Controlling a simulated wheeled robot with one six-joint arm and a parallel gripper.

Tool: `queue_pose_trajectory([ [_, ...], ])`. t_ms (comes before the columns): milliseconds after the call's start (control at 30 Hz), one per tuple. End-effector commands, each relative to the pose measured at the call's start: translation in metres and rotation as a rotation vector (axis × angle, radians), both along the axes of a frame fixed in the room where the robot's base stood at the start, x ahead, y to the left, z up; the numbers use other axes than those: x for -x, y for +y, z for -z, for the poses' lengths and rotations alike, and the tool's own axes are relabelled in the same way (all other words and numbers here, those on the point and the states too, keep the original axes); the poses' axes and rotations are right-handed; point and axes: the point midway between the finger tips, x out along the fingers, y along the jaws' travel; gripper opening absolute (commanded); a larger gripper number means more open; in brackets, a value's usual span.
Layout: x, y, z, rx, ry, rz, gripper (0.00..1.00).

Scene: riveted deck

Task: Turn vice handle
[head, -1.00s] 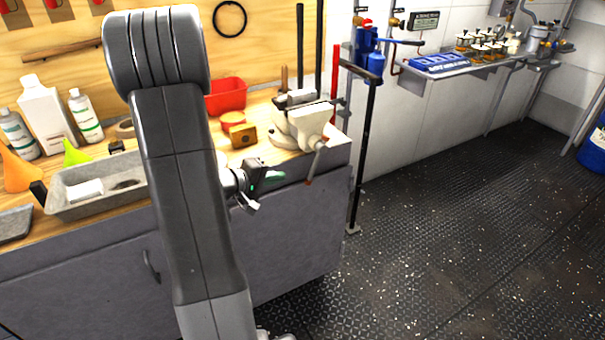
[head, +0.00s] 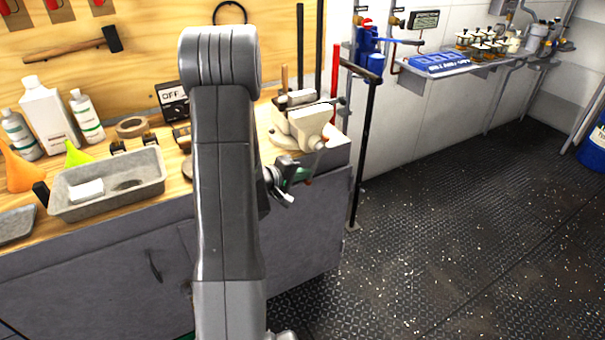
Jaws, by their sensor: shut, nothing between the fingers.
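The cream-coloured vice (head: 308,123) sits at the right front corner of the wooden bench top. Its handle (head: 317,158) hangs below the front jaw, past the bench's front edge, and its lower end is partly hidden by my gripper. My gripper (head: 290,184) is just left of the handle and slightly below the vice, in front of the grey cabinet. It is shut with nothing in it, though the fingers are small here. I cannot tell whether it touches the handle. My arm hides part of the bench to the left of the vice.
A grey metal tray (head: 108,185), white bottles (head: 48,112) and an orange funnel (head: 20,170) stand on the bench at left. A black stand pole (head: 364,150) is right of the vice. The dark floor (head: 450,240) at right is clear.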

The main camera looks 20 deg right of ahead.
Motion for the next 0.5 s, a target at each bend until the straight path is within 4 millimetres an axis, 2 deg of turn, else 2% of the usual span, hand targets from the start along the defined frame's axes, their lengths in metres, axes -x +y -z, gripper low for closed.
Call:
queue_pose_trajectory([
  [500,-0.001,-0.005,0.012,0.076,-0.008,-0.002,0.0],
])
